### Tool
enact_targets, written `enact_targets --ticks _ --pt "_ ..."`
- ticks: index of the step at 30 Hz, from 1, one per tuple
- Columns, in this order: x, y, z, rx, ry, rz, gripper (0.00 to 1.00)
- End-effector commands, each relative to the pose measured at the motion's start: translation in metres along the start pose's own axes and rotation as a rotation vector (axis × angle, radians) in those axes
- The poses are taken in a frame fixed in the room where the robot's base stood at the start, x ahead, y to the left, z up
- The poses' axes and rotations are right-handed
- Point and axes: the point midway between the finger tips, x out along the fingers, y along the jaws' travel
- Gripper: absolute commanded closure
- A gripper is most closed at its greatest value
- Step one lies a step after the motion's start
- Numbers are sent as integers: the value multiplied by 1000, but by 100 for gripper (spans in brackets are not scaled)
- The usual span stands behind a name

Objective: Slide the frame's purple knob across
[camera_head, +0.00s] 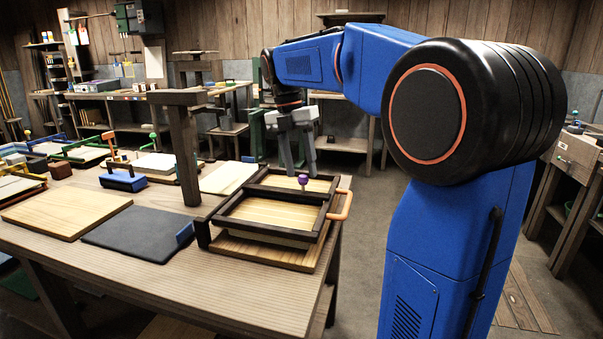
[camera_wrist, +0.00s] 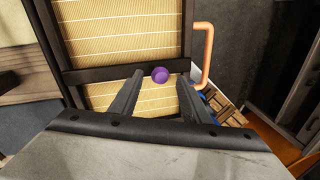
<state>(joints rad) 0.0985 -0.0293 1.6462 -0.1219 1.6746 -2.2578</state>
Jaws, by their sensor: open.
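The purple knob (camera_head: 303,180) sits on the dark middle bar of the frame (camera_head: 232,237), in the head view near the bench's right corner. In the wrist view the knob (camera_wrist: 160,75) lies just beyond the fingertips, roughly between their lines. The frame (camera_wrist: 110,74) there shows a dark rim around ribbed, pale panels. My gripper (camera_head: 300,172) is open and empty above the frame's far part. The gripper (camera_wrist: 164,78) shows two grey fingers spread apart in the wrist view. I cannot tell their exact height over the knob.
An orange handle (camera_head: 341,206) sticks out from the frame's right side. A dark wooden post (camera_head: 186,150) with a crossbar stands left of the frame. A dark slab (camera_head: 135,232) and a pale board (camera_head: 66,212) lie further left. The floor right of the bench is open.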

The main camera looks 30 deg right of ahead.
Motion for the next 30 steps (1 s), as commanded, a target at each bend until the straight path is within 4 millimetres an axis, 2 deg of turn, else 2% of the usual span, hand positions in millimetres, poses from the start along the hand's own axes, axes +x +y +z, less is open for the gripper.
enact_targets --ticks 6,16,17,21,22,26,30 --pt "18 0 0 0 0 -1 57" --pt "20 0 0 0 -1 1 57" --pt "20 0 0 0 -1 1 62" --pt "20 0 0 0 0 0 95" --pt "20 0 0 0 0 0 100" --pt "20 0 -1 -1 -1 0 100" --pt "20 -3 -16 -4 -1 2 100"
